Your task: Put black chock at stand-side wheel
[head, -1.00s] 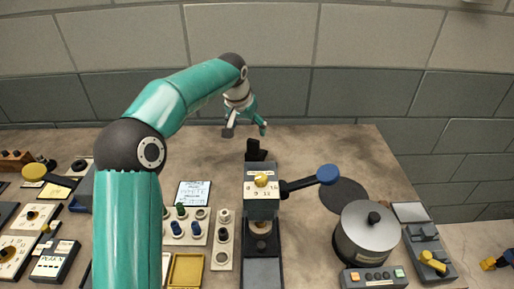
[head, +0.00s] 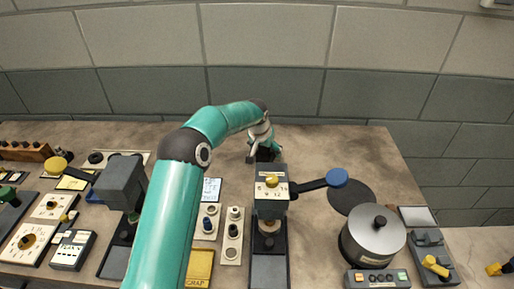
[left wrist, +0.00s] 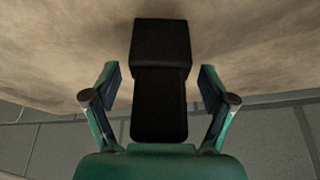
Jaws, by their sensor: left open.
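A black stepped block (left wrist: 161,45), which looks like the black chock, lies between the two fingers of my left gripper (left wrist: 160,82) in the left wrist view. The fingers are open, with a visible gap on each side of it. In the head view my left gripper (head: 263,147) is low over the table, just behind the grey press with the dial (head: 271,200). The dark block is mostly hidden there by the gripper and press. I cannot make out a wheel. My right gripper is not in view.
A blue-ended lever (head: 337,177) sticks out right from the press. A lidded pot (head: 373,235) stands at the right near a dark disc (head: 351,197). The table behind the pot is clear.

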